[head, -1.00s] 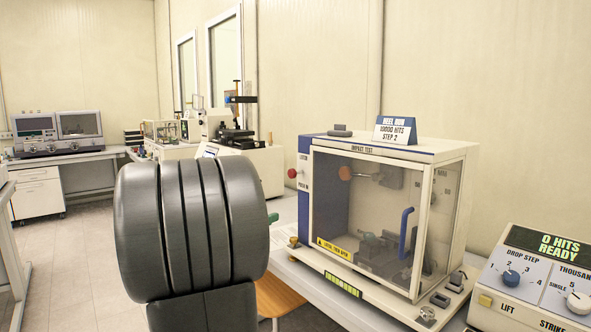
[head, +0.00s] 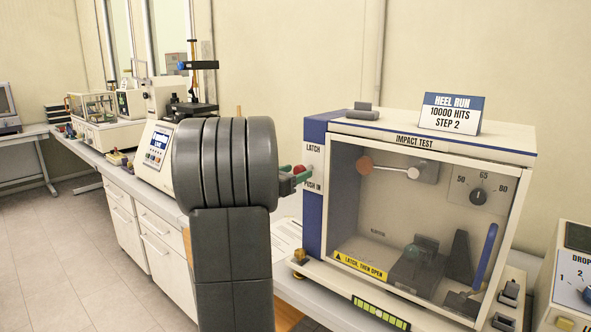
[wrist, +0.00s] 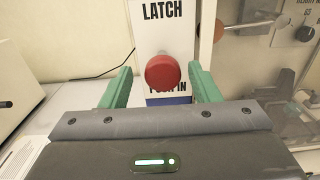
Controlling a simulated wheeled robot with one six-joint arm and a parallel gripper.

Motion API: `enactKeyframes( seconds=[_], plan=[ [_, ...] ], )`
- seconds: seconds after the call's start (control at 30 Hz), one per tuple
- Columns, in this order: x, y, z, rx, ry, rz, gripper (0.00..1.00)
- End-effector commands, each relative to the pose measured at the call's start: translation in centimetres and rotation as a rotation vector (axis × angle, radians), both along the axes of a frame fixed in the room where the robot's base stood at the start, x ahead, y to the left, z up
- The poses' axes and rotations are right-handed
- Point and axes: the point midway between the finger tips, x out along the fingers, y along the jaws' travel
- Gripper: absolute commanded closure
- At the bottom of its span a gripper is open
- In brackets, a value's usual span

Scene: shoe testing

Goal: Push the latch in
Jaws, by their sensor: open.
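The latch is a round red knob (wrist: 162,76) on a white panel marked "LATCH" and "PUSH IN". In the head view the red knob (head: 312,170) sits on the left part of the impact test cabinet (head: 420,140). My gripper (wrist: 162,88) has green fingers spread open, one on each side of the knob in the wrist view. In the head view my gripper (head: 296,175) is just left of the knob, partly hidden behind my dark arm. Whether the fingers touch the knob or panel cannot be told.
The cabinet's clear door (head: 400,220) has a blue handle (head: 484,257) and a yellow "LATCH, THEN OPEN" label (head: 360,266). A control box (head: 570,290) stands at the right. Other bench equipment (head: 158,150) is behind my arm.

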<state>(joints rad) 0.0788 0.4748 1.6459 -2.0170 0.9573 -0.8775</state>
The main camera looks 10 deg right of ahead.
Motion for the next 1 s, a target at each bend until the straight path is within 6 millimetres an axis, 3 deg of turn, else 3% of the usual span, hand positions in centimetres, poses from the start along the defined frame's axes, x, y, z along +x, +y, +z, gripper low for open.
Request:
enactKeyframes(
  seconds=[0.37,0.4,0.6,0.7,1.0],
  plan=[
    [0.5,-0.6,0.0,0.000,0.000,0.000,0.44],
    [0.5,-0.6,0.0,0.000,0.000,0.000,0.46],
    [0.5,-0.6,0.0,0.000,0.000,0.000,0.85],
    [0.5,-0.6,0.0,0.000,0.000,0.000,1.00],
    [2.0,-2.6,-0.3,0.000,-0.001,-0.002,1.00]
  ],
)
